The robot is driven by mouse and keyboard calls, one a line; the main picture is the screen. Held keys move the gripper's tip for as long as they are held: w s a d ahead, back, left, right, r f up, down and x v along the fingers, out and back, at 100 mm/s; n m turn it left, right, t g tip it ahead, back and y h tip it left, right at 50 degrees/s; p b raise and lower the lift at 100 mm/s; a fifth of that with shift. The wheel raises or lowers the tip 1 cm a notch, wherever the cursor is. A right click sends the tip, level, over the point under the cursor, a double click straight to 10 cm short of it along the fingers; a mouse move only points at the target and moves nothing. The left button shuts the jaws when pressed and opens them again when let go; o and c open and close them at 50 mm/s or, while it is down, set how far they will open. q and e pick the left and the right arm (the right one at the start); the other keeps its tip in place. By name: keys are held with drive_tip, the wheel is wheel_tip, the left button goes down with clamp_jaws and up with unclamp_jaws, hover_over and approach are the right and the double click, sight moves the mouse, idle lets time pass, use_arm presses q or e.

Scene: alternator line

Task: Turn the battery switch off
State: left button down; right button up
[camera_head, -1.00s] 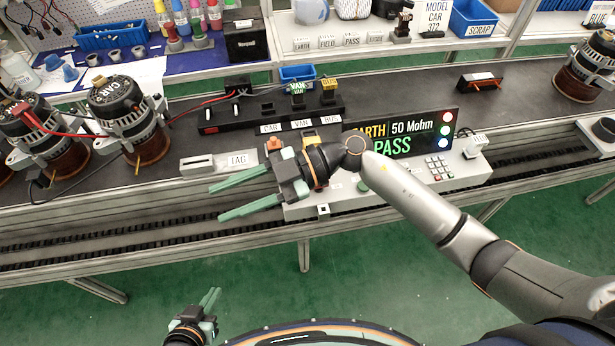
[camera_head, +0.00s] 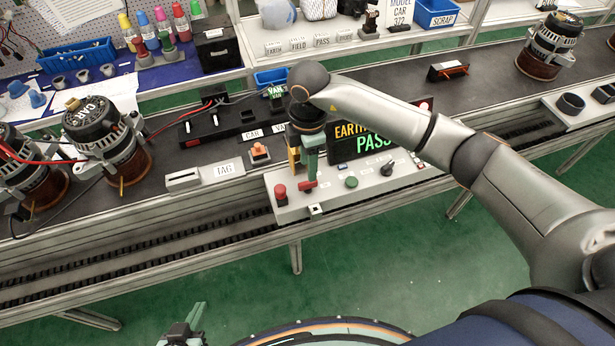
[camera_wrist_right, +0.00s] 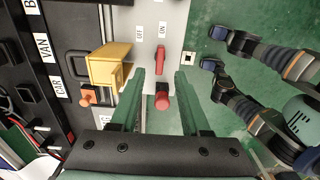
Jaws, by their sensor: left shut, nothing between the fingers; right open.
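The red battery switch lever (camera_head: 308,186) is on the front left of the light grey control box (camera_head: 330,193). In the right wrist view the lever (camera_wrist_right: 160,59) lies under the ON label, with the OFF label to its left. My right gripper (camera_head: 311,178) points down over the box, close to the lever. In the wrist view its green fingers (camera_wrist_right: 160,75) are apart, with the lever just beyond the tips; contact cannot be told. My left gripper (camera_head: 194,322) is shut and empty at the bottom of the head view, away from the bench.
A red mushroom button (camera_head: 280,194) stands just left of the lever; it also shows between the fingers in the wrist view (camera_wrist_right: 162,100). A yellow block (camera_wrist_right: 108,66) is close to one finger. A green button (camera_head: 351,182) and black knob (camera_head: 387,168) are to the right.

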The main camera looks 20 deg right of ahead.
sight(308, 182)
wheel_tip(308, 182, down, 6)
drive_tip(key=shift+f, duration=0.2)
clamp_jaws()
idle(0.4)
